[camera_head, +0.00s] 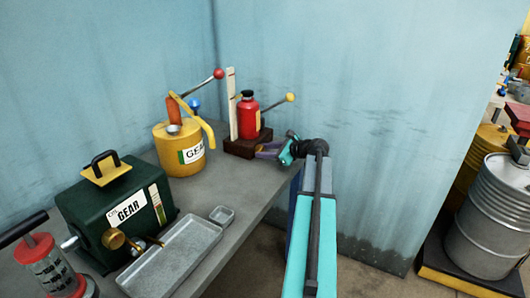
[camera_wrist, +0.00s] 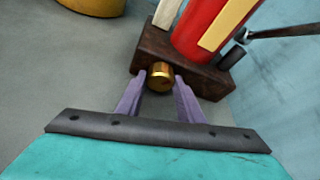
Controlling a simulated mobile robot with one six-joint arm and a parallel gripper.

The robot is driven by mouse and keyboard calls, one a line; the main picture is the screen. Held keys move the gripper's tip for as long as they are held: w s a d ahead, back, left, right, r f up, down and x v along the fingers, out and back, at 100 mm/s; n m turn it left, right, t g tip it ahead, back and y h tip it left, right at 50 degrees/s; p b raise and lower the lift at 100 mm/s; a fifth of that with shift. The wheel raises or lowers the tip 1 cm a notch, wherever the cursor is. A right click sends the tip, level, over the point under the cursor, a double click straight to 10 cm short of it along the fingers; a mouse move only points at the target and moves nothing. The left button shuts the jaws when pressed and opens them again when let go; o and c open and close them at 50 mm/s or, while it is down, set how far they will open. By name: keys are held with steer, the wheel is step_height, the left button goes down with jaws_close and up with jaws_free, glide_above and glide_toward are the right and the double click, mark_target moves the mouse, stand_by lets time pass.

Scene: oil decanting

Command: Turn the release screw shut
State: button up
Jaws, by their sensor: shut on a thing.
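The release screw (camera_wrist: 161,73) is a small brass knob on the front face of the dark brown base (camera_wrist: 208,78) of a red bottle jack (camera_head: 248,118). My gripper (camera_head: 268,151) is low beside the jack's base at the table's right edge. In the wrist view the two purple fingers of my gripper (camera_wrist: 160,82) stand on either side of the brass knob and are shut on it. In the head view the fingers hide the screw. How far the screw is turned cannot be told.
The jack's handle with a yellow knob (camera_head: 290,97) sticks out to the right. A green gear box (camera_head: 115,215) and a grey tray (camera_head: 175,262) are nearer.

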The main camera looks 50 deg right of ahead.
stand_by(0.3)
steer(key=o, duration=0.8)
steer(key=shift+s+r, duration=0.1)
steer(key=shift+s, duration=0.05)
steer(key=v, duration=1.3)
steer(key=shift+s, duration=0.35)
